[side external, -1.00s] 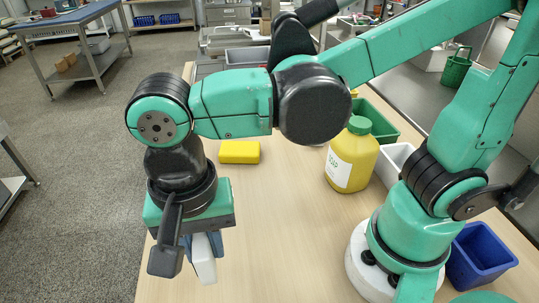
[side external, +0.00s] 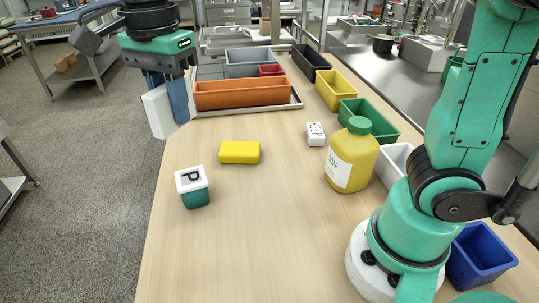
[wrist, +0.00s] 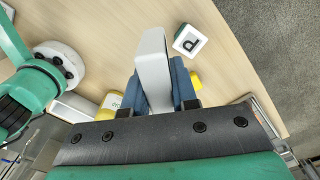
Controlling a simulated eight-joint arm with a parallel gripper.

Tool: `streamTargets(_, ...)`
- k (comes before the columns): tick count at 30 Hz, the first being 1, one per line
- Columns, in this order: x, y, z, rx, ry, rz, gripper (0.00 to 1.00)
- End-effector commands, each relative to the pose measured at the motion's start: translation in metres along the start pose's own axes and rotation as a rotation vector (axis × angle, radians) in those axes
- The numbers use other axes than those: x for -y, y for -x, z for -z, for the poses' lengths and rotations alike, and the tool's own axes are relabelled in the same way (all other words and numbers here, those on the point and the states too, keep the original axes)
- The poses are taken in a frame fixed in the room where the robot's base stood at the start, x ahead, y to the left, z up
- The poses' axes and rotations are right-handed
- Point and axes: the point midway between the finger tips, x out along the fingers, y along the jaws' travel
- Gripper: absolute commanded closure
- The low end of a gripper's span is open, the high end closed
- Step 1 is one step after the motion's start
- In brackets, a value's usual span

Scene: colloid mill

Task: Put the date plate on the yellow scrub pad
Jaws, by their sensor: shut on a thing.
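My gripper (side external: 173,108) is shut on a plain pale slab, the date plate (side external: 158,111), and holds it upright in the air at the upper left. In the wrist view the plate (wrist: 151,62) stands between the blue fingers; no print shows on it. The yellow scrub pad (side external: 239,152) lies flat on the table, to the right of and lower in the picture than the gripper, with nothing on it. In the wrist view only an edge of the pad (wrist: 196,80) shows beside the right finger; the rest is hidden.
A white-and-teal block marked P (side external: 193,186) stands left of the pad. A yellow soap bottle (side external: 352,160) and a small white printed block (side external: 316,133) are to its right. An orange bin (side external: 242,93) sits on a tray behind. The table's front is clear.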

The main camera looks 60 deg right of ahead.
Motion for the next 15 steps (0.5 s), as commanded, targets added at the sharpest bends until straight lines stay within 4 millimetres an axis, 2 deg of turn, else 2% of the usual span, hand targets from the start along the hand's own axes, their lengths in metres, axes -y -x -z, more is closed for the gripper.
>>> streamTargets(1, 0.013, 0.003, 0.024, 0.0, -0.121, 0.0, 1.0)
streamTargets(3, 0.027, 0.005, 0.055, 0.0, -0.281, 0.0, 1.0)
streamTargets(9, 0.046, 0.009, 0.142, 0.0, -0.678, 0.0, 1.0)
streamTargets(12, 0.046, 0.009, 0.174, 0.0, -0.815, 0.0, 1.0)
streamTargets(15, 0.045, 0.009, 0.195, 0.0, -0.903, 0.0, 1.0)
